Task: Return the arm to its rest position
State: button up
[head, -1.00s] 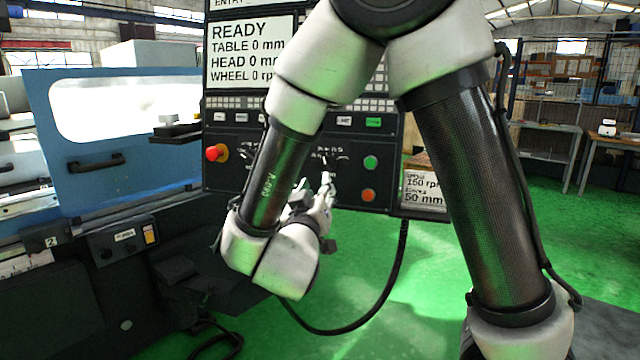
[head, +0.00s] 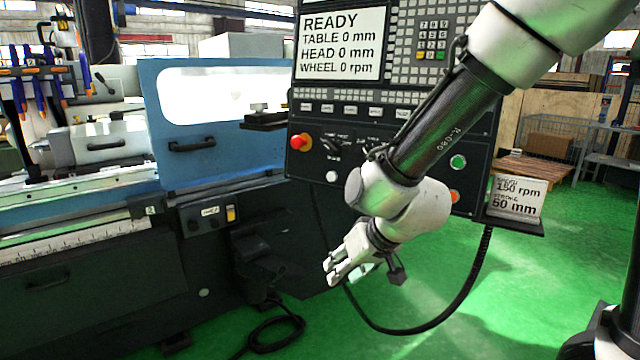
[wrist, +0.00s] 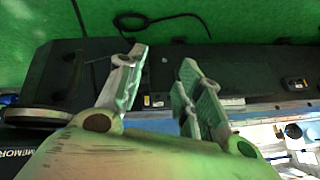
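My gripper (head: 338,274) hangs in front of the grinder, below the control panel (head: 385,110), its fingers pointing down and to the left. In the wrist view my gripper (wrist: 164,62) has its two fingers apart with nothing between them. It is open and empty and touches nothing that I can see. My arm comes in from the upper right and covers part of the panel's right side.
The grinder's blue door (head: 200,130) stands shut at the left. A red emergency stop (head: 300,142) and a green button (head: 458,162) are on the panel. A black cable (head: 455,310) loops below the panel. Green floor (head: 540,270) is clear at the right.

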jog(key=s+d+r+m+h, duration=0.1)
jog(key=s+d+r, duration=0.3)
jog(key=d, duration=0.6)
jog(key=s+d+r+m+h, duration=0.1)
jog(key=s+d+r, duration=0.4)
jog(key=d, duration=0.5)
jog(key=s+d+r+m+h, duration=0.2)
jog(key=s+d+r, duration=0.3)
jog(key=d, duration=0.6)
jog(key=shift+s+r+g+h, duration=0.2)
jog(key=shift+s+g+h, duration=0.2)
jog(key=shift+s, duration=0.2)
jog(key=shift+a, duration=0.1)
